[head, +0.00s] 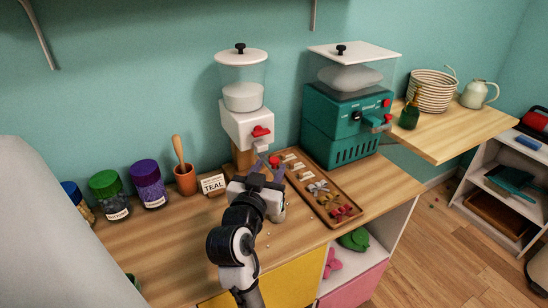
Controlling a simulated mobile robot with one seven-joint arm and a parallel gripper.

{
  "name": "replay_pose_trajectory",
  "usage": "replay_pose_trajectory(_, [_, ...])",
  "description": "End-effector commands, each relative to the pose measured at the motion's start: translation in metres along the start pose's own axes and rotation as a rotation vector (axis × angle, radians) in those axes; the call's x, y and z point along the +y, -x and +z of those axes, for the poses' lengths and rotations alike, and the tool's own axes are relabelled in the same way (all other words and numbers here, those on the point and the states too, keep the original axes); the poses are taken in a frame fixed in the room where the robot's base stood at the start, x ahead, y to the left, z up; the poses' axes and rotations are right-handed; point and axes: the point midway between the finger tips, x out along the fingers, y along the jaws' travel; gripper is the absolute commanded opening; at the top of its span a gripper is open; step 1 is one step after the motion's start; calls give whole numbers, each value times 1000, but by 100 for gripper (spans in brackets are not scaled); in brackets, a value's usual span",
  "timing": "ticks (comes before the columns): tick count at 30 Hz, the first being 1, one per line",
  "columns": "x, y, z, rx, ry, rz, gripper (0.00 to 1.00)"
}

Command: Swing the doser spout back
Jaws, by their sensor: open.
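A white doser (246,126) with a clear hopper and black-knobbed lid stands against the wall, a red lever on its front. My gripper (266,172) is open just below and in front of the white doser. Whether it touches anything is unclear.
A wooden tray (345,221) of small coloured pieces lies right of my gripper.

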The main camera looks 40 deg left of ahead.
Motion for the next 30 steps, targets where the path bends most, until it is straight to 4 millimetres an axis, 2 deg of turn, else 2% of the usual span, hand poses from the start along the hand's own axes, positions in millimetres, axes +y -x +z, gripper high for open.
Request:
replay_pose_trajectory(3, [0, -22, -2, -1, 2, 1, 41])
replay_pose_trajectory(9, [0, -42, -1, 1, 1, -1, 41])
replay_pose_trajectory(20, [0, -46, 0, 1, 0, -2, 41])
replay_pose_trajectory(27, [0, -46, 0, 1, 0, -2, 9])
replay_pose_trajectory(30, [0, -46, 0, 1, 0, -2, 0])
